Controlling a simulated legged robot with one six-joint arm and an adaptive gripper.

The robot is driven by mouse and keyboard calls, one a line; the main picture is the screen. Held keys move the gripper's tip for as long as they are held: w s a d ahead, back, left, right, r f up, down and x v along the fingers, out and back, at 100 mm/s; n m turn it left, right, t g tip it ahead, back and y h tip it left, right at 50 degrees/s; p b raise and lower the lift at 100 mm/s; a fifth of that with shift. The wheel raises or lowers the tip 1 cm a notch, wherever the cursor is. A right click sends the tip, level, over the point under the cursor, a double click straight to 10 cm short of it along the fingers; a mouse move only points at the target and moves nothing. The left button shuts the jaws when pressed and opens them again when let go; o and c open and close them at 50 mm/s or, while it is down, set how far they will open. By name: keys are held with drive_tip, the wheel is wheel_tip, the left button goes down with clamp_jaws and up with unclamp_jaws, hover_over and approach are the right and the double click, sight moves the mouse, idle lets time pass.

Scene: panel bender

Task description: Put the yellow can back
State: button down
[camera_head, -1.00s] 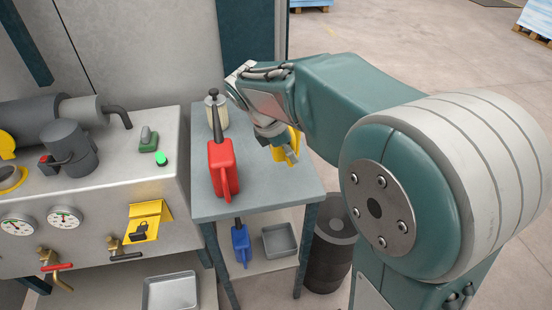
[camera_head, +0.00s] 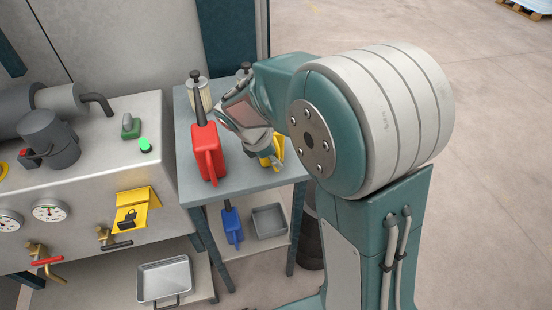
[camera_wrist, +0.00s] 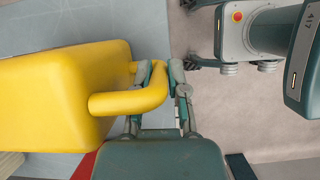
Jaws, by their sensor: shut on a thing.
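The yellow can (camera_wrist: 55,95) fills the left of the wrist view. Its handle (camera_wrist: 135,101) passes between the fingers of my gripper (camera_wrist: 160,75), which is shut on it. In the head view the yellow can (camera_head: 277,148) shows at the right part of the table top, partly hidden by my gripper (camera_head: 268,156). I cannot tell whether its base touches the table. The red can (camera_head: 208,158) stands upright to the left of it on the same table (camera_head: 205,190).
Two pale bottles with dark tops, one (camera_head: 199,90) clear and one (camera_head: 243,72) partly hidden, stand at the back of the table. A blue can (camera_head: 232,228) and a grey tray (camera_head: 270,221) are on the lower shelf. A dark bin is right of the table.

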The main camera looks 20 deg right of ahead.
drive_tip(key=shift+f, duration=0.1)
drive_tip(key=c, duration=0.6)
unclamp_jaws()
drive_tip(key=shift+c, duration=0.2)
drive_tip(key=v, duration=1.2)
drive_tip(key=s+d+r+m+t+y, duration=0.1)
drive_tip(key=s+d+m+t+y, duration=0.1)
drive_tip(key=s+m, duration=0.6)
drive_tip(key=s+d+r+m+t+y, duration=0.1)
drive_tip(key=s+d+m+t+y, duration=0.2)
drive_tip(key=s+m, duration=0.6)
drive_tip(key=shift+s+d+r+t, duration=0.3)
drive_tip(key=shift+s+d, duration=0.15)
drive_tip(key=shift+s, duration=0.35)
